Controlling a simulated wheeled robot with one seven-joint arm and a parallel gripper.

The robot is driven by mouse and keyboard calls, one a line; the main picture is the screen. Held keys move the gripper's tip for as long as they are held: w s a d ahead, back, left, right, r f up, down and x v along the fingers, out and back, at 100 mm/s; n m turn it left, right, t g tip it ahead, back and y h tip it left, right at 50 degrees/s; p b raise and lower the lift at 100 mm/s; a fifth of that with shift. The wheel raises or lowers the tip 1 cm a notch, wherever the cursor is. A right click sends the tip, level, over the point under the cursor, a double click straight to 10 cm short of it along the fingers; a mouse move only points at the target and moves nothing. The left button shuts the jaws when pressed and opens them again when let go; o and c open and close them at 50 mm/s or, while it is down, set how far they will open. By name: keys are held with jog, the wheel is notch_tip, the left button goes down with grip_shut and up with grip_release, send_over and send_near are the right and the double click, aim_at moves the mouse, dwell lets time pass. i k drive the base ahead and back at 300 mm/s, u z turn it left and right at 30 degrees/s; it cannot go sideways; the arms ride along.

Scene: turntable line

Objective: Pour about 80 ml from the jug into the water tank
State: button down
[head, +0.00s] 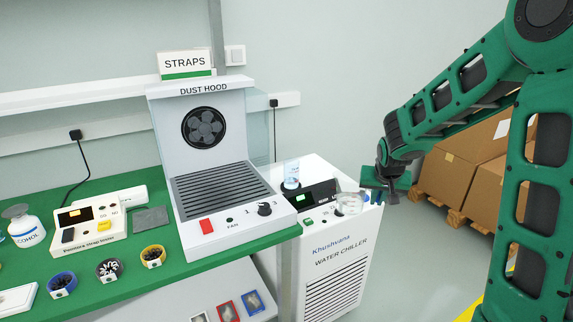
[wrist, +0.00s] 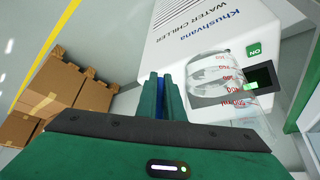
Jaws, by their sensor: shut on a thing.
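My gripper (head: 371,194) is at the right edge of the white water chiller, and its green fingers also show in the wrist view (wrist: 165,97). They are shut on a blue part between them, which appears to be the jug's handle. The clear jug (head: 349,204) is just left of the fingers, over the chiller's top. In the wrist view the jug (wrist: 222,82) shows red volume marks and clear liquid. It looks about upright; I cannot tell whether it touches the chiller. A clear bluish cylinder (head: 291,172), seemingly the water tank, stands at the chiller's back left.
The water chiller (head: 335,270) has a dark panel with green lights between jug and cylinder. A dust hood (head: 205,160) stands left on the green bench (head: 135,268), with small bowls and a tester. Cardboard boxes (head: 470,165) on a pallet stand behind my arm.

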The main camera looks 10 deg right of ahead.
aim_at(291, 175)
jog(key=i, duration=0.95)
jog(key=z, duration=0.05)
